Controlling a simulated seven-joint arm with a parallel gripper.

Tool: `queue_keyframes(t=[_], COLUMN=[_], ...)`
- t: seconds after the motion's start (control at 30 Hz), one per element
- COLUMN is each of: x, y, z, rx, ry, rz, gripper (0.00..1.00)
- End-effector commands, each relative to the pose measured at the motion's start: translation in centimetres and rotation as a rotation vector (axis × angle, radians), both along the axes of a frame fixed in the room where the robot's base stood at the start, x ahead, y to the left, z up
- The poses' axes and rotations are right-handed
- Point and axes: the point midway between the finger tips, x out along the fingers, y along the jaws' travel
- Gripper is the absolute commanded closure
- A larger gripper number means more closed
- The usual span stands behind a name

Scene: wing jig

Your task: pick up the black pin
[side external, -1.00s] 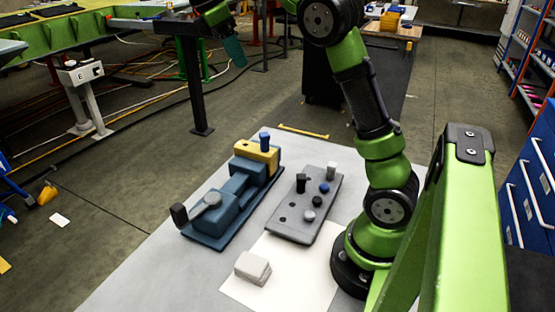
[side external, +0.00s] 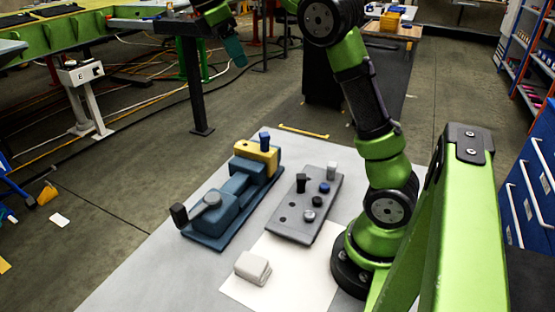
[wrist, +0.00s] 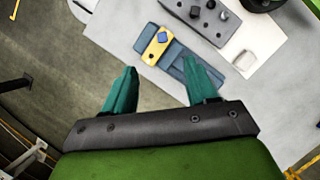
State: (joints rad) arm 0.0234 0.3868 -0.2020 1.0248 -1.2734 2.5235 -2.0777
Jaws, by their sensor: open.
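The black pin (side external: 301,183) stands upright in the left part of a grey block (side external: 326,212) on the table. In the wrist view a small dark pin, which looks like the black pin (wrist: 195,12), shows near the top edge. My gripper (wrist: 162,70) is open and empty, its two teal fingers spread apart. In the side view my gripper (side external: 234,50) hangs high at the top, well above and away from the black pin.
The grey block also holds a white pin (side external: 331,170), a blue pin (side external: 324,187) and other short pegs. A blue jig (side external: 233,199) with a yellow block (side external: 258,155) and blue pin stands left of it. A pale block (side external: 252,267) lies on a white sheet (side external: 290,285).

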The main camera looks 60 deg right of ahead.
Motion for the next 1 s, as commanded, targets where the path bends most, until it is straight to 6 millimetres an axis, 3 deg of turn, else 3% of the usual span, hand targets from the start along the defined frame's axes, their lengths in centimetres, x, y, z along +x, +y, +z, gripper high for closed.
queue_keyframes(t=[0.13, 0.27, 0.43, 0.6, 0.8, 1.0], x=[-2.5, -7.0, -12.7, -16.5, -17.5, -16.7], y=[-1.6, -3.3, -4.2, -3.0, -1.1, -1.4], z=[1.5, 0.8, -3.1, -8.6, -13.8, -15.2], rx=[0.018, 0.077, 0.147, 0.208, 0.246, 0.226], ry=[-0.031, -0.032, -0.078, -0.177, -0.278, -0.323], rz=[-0.049, -0.076, -0.123, -0.207, -0.31, -0.352], gripper=[0.43, 0.43, 0.43, 0.43, 0.43, 0.43])
